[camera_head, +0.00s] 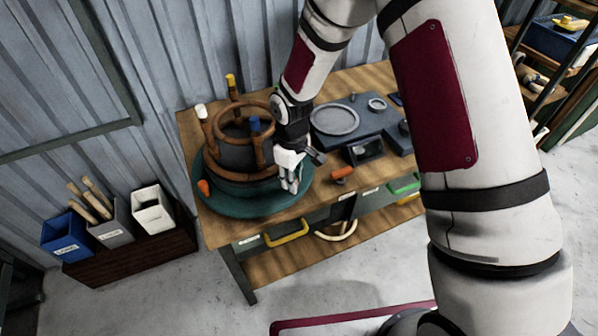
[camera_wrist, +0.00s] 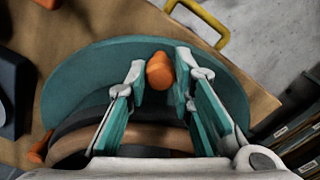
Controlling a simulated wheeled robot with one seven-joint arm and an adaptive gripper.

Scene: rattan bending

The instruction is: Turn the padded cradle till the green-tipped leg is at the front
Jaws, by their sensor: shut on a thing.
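The padded cradle is a teal round base (camera_head: 215,199) carrying a dark padded drum with brown rattan rings (camera_head: 222,158). Upright legs on it show a white tip (camera_head: 201,111), a yellow tip (camera_head: 230,80) and a blue tip (camera_head: 255,124). An orange peg (camera_head: 203,187) stands out at the base's left rim. My gripper (camera_head: 291,186) is low at the base's right front edge. In the wrist view my gripper (camera_wrist: 160,76) is shut on another orange peg (camera_wrist: 158,71) at the teal rim.
The wooden bench (camera_head: 222,230) also holds a dark fixture with a round plate (camera_head: 335,119) and an orange-handled item (camera_head: 343,173), right of my gripper. A yellow drawer handle (camera_head: 286,233) is on the bench front. Labelled bins (camera_head: 68,234) stand at left.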

